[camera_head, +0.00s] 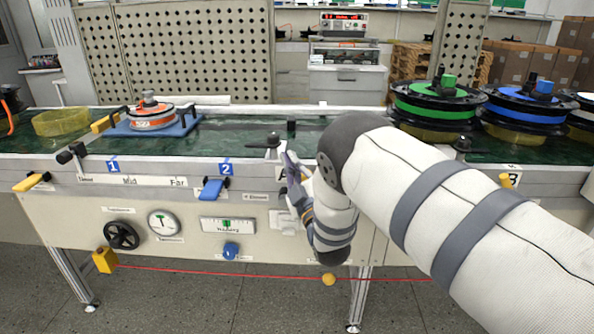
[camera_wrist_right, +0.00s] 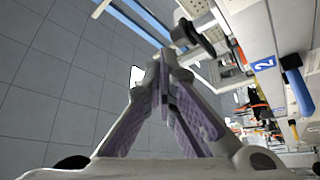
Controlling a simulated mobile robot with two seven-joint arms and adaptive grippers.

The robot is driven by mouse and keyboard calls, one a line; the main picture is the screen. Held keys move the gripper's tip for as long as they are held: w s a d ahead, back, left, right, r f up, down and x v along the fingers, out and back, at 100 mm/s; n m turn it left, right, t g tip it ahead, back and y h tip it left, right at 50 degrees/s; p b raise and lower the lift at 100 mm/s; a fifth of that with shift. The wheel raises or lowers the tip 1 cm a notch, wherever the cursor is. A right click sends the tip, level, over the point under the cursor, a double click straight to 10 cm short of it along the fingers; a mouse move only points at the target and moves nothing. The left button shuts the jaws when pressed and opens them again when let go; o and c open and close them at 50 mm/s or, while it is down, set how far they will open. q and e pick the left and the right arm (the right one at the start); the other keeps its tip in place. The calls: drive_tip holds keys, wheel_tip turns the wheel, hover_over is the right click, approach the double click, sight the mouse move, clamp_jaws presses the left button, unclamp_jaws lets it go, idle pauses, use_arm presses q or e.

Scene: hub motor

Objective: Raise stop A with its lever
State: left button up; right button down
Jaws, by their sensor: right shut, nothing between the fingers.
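The lever of stop A (camera_head: 265,145) is a dark handle on a round pivot at the conveyor's front rail, beside a label "A" (camera_head: 281,173) that my gripper partly covers. A dark lever-like part (camera_wrist_right: 194,38) also shows just past the fingertips in the right wrist view. A short black post (camera_head: 291,127) stands behind the lever; I cannot tell whether it is the stop itself. My right gripper (camera_head: 291,165) is just right of and below the lever, its fingers together and empty in the wrist view (camera_wrist_right: 160,68). Contact with the lever cannot be told. My left gripper is not in view.
An orange-and-white hub motor (camera_head: 152,117) sits on a blue carrier. Green (camera_head: 437,98) and blue (camera_head: 526,106) spools stand right. A red cord (camera_head: 200,270) runs below.

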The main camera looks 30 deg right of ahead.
drive_tip(key=v, duration=1)
drive_tip(key=shift+f, duration=0.25)
drive_tip(key=shift+w+a, duration=0.1)
